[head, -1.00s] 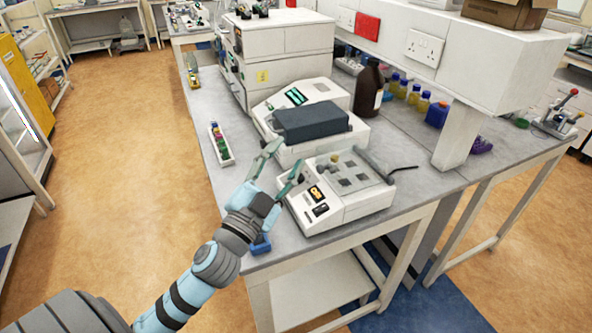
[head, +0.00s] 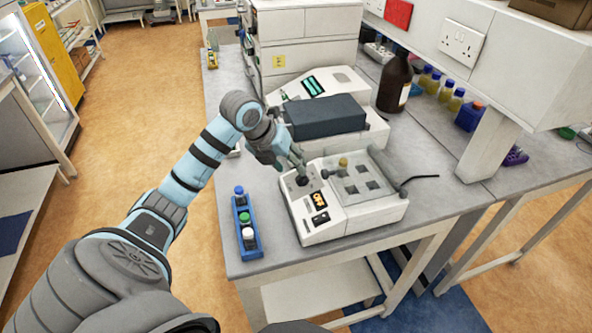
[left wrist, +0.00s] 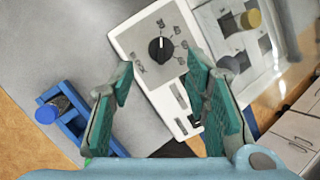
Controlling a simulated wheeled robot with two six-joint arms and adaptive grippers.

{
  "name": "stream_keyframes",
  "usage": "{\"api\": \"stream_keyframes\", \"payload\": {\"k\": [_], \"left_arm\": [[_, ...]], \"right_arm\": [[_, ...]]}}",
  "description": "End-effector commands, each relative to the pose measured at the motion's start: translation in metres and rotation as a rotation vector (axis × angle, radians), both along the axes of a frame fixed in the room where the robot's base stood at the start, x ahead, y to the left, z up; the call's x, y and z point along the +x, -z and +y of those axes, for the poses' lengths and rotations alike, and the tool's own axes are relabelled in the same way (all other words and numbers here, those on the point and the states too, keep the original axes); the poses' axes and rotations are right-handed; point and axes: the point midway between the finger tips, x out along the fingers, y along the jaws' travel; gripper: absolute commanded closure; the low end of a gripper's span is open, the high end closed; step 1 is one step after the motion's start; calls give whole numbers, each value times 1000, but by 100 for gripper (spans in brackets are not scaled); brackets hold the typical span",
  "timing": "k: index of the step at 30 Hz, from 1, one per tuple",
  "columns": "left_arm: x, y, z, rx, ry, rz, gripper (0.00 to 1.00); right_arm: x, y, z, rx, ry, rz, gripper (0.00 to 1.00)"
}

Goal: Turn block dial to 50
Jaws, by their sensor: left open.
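The block heater (head: 335,196) is a white box on the bench with a small orange display (head: 317,199) on its front left. Its black round dial (head: 302,181) sits on the panel behind the display. In the left wrist view the dial (left wrist: 159,49) shows whole, with a pale pointer line and printed marks around it, too small to read surely. My left gripper (head: 296,162) is just above and behind the dial in the head view. In the left wrist view its green-padded fingers (left wrist: 165,95) are spread wide with nothing between them, apart from the dial. My right gripper is not in view.
A blue rack (head: 245,228) with several capped tubes stands left of the heater near the bench edge. A grey-topped instrument (head: 325,117) stands behind it. A brown bottle (head: 394,83) stands farther back. A yellow-topped post (head: 343,163) rises from the heater's block.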

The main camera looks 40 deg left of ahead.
Motion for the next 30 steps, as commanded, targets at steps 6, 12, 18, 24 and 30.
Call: {"api": "stream_keyframes", "payload": {"k": [6, 12, 18, 24, 30], "left_arm": [[20, 37, -4, -3, -2, 1, 57], [24, 44, -4, 0, 0, -1, 57], [24, 44, -4, 1, 1, -1, 64], [24, 43, -4, 1, -1, -2, 96], [24, 44, -4, 2, 3, -3, 100]], "right_arm": [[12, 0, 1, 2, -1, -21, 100], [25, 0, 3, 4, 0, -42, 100], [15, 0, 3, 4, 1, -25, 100], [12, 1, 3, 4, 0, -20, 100], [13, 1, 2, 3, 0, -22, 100]]}}
